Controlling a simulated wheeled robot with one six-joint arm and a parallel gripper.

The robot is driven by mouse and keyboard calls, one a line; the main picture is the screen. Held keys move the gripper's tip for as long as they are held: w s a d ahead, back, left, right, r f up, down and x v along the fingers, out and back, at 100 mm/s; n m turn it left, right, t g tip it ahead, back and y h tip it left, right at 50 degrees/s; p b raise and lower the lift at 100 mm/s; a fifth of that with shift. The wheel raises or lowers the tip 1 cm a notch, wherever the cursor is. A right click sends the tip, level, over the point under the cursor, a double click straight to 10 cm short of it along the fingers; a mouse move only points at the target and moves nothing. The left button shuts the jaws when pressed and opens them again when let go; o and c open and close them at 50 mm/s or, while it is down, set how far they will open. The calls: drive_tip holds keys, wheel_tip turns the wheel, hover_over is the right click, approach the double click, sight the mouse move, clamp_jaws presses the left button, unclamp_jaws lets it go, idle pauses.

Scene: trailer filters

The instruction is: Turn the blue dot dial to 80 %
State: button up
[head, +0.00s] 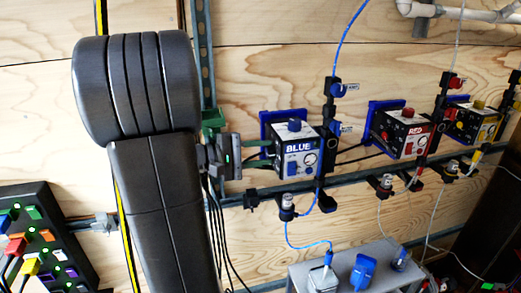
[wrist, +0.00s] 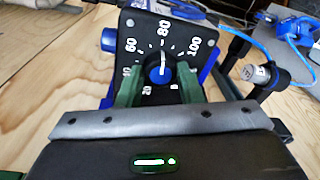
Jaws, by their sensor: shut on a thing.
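The blue dot dial (wrist: 160,72) is a round knob with a blue face and a white pointer line, on a black plate marked from 20 to 100. The pointer points up the plate, roughly toward the 80 mark. My gripper (wrist: 160,82) has its green fingers on either side of the knob, shut on it. In the head view my gripper (head: 266,154) reaches from the left to the box labelled BLUE (head: 299,160). The gripped dial face is turned away and hidden there.
A RED box (head: 405,143) and a yellow box (head: 475,125) stand farther right on the same rail. Blue tubing and black fittings (head: 327,150) sit just right of the BLUE box. A panel with coloured plugs (head: 35,235) is at lower left. Plywood wall lies behind.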

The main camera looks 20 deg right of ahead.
idle(0.4)
drive_tip(key=o, duration=1)
drive_tip(key=a, duration=0.9)
drive_tip(key=a+r, duration=0.1)
drive_tip(key=a, duration=0.3)
drive_tip(key=shift+a+b, duration=0.4)
drive_tip(key=shift+s, duration=0.1)
drive_tip(key=d, duration=0.9)
drive_tip(key=d+f+p, duration=0.1)
drive_tip(key=d, duration=0.3)
drive_tip(key=shift+d, duration=0.4)
